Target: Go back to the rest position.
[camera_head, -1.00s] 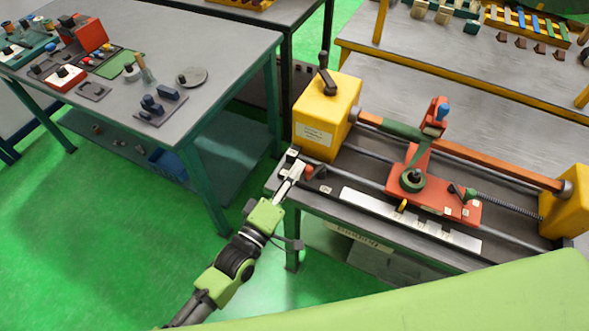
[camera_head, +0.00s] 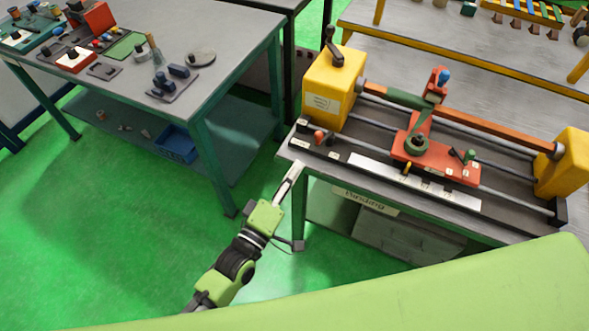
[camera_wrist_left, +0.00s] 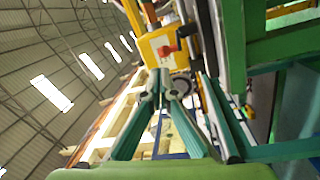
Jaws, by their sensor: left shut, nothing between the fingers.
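My left gripper (camera_head: 296,168) is shut and empty. In the head view it points up and away from me, with its tip by the front left corner of the winding bench (camera_head: 292,147). I cannot tell whether it touches the bench edge. The left wrist view shows its two fingers (camera_wrist_left: 160,78) closed together at the tips, with nothing between them. My right gripper is not in view.
The winding machine has a yellow end block (camera_head: 328,95) and a red carriage (camera_head: 436,163). A grey table (camera_head: 225,40) with parts stands at the left, a blue bin (camera_head: 176,143) on its lower shelf. Green floor (camera_head: 130,225) lies open between it and me.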

